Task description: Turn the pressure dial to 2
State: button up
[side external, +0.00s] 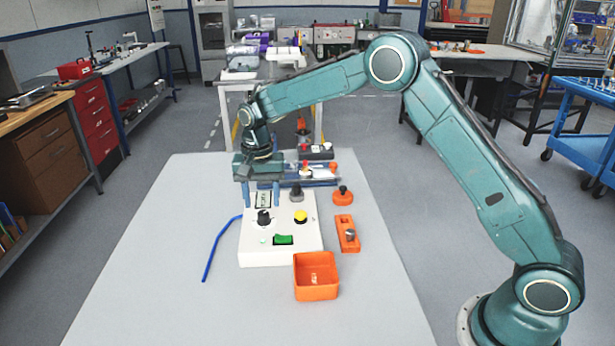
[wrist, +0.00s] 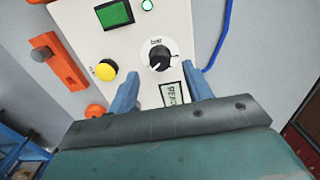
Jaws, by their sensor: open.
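The pressure dial is a black knob (side external: 264,217) on the white control panel (side external: 262,256). In the wrist view the dial (wrist: 157,54) has "bar" printed beside it and a pale mark on the knob. I cannot read its setting. My gripper (side external: 261,200) is over the far left part of the panel, pointing down. Its two blue fingers are apart with nothing between them.
The panel also carries a yellow button (side external: 300,216), a green switch (side external: 283,240) and a grey-black knob (side external: 297,193). An orange bin (side external: 316,283) stands at the front right, an orange block (side external: 347,234) right of the panel. A blue cable (side external: 219,248) lies left. The table's left front is clear.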

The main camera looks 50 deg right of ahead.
aim_at(263, 213)
jog(key=shift+f, duration=2)
jog(key=c, duration=1)
jog(key=shift+o, duration=0.2)
jog(key=shift+n, duration=0.4)
jog(key=n, duration=0.8)
